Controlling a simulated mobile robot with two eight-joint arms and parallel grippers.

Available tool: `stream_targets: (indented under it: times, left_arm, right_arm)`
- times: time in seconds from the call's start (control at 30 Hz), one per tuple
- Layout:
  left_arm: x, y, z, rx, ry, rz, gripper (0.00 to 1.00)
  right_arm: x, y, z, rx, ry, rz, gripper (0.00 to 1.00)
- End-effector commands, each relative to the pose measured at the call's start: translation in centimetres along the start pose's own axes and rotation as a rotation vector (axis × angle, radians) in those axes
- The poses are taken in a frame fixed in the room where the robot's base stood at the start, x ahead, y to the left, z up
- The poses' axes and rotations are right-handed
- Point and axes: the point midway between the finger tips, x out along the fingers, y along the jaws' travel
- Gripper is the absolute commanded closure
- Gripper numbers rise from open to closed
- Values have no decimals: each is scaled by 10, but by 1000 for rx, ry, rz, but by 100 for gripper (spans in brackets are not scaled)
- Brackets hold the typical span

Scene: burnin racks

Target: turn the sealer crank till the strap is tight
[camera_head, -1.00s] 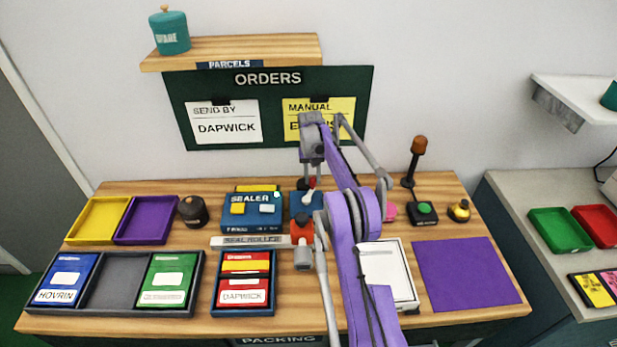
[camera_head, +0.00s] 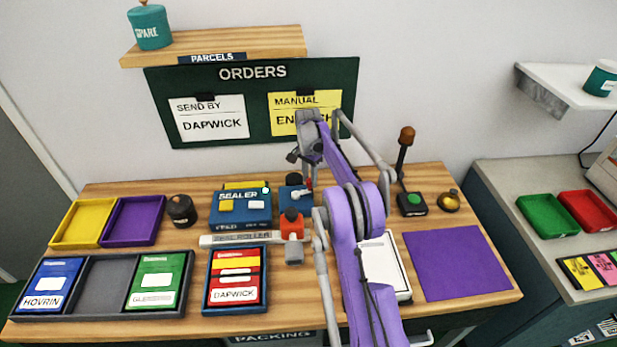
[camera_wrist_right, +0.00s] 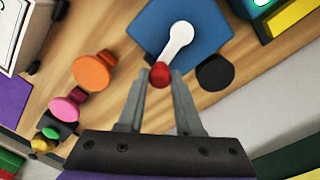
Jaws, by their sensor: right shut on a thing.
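The sealer (camera_head: 240,208) is a blue box with a yellow and a white patch on its front, at the back of the wooden table. Right of it is the blue crank block (camera_wrist_right: 180,22), partly hidden behind my right arm in the head view. A white crank arm (camera_wrist_right: 180,36) with a red knob (camera_wrist_right: 160,74) sits on top of it. My right gripper (camera_wrist_right: 160,79) is shut on the red knob, its fingers on either side. No strap can be clearly made out on the sealer. My left gripper is not in view.
A seal roller bar (camera_head: 225,240) with an orange-red end lies in front of the sealer. A tray with a red parcel (camera_head: 234,284) stands nearer. A black round knob (camera_wrist_right: 214,72) and an orange one (camera_wrist_right: 91,72) flank the crank. A purple mat (camera_head: 455,265) lies bare at right.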

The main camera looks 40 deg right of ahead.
Motion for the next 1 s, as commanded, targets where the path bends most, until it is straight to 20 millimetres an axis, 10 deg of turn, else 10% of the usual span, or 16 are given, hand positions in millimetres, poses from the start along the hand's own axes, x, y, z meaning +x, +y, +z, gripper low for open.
stream_targets:
  times: [0.77, 0.8, 1.0]
  left_arm:
    - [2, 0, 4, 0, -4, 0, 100]
    - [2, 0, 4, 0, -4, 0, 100]
    - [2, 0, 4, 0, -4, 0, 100]
  right_arm:
    - [1, 5, 4, 102, -6, 2, 100]
    - [1, 5, 4, 102, -6, 2, 62]
    - [0, 5, 3, 102, -6, 1, 36]
